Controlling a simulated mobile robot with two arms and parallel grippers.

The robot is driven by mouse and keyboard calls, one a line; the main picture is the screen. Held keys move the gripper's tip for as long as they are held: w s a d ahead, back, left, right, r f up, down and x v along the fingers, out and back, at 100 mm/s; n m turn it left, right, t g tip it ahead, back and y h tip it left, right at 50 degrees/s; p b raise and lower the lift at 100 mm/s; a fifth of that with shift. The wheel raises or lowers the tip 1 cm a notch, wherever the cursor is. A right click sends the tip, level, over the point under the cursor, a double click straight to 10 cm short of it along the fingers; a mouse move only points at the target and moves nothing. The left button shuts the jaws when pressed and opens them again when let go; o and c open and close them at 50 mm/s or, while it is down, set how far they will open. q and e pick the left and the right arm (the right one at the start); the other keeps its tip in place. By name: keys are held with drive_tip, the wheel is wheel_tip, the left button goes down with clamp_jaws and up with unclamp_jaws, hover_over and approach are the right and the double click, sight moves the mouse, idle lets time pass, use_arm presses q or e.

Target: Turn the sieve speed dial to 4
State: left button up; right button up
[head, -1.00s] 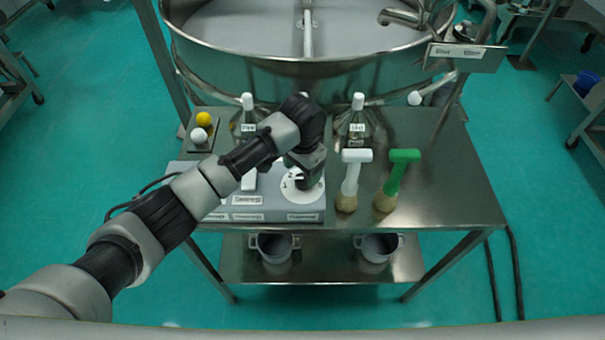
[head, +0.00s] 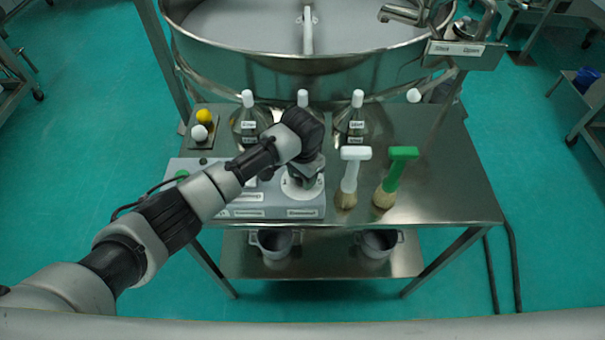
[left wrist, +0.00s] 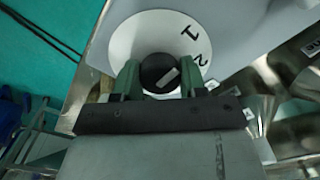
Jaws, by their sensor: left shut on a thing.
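The sieve speed dial has a white round plate (head: 289,191) at the right end of the grey control box (head: 262,207). In the left wrist view the dial plate (left wrist: 128,42) shows the digits 1 and 2; other digits are hidden. Its black knob (left wrist: 157,68) has a short white mark, slanted in the picture. My left gripper (left wrist: 160,79) is shut on the knob, one green finger on each side. In the head view the left gripper (head: 303,182) comes down over the dial and hides the knob. My right gripper is not in view.
A white-handled brush (head: 351,172) and a green-handled brush (head: 396,175) stand close right of the box. Several white-capped bottles (head: 357,120) stand behind. The big sieve (head: 270,75) is at the back. The table (head: 450,185) is clear at right.

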use_arm(q)
drive_tip(key=m, duration=0.3)
drive_tip(key=shift+r, duration=0.1)
drive_tip(key=m, duration=0.3)
drive_tip(key=shift+m, duration=0.3)
drive_tip(key=m, duration=1)
drive_tip(key=shift+b, duration=0.3)
drive_tip(key=m+b, duration=0.1)
drive_tip(key=m, duration=0.2)
drive_tip(key=shift+m, duration=0.3)
drive_tip(key=m+b, duration=0.1)
drive_tip(key=m, duration=0.5)
drive_tip(key=shift+b, duration=0.4)
drive_tip(key=shift+m, duration=0.4)
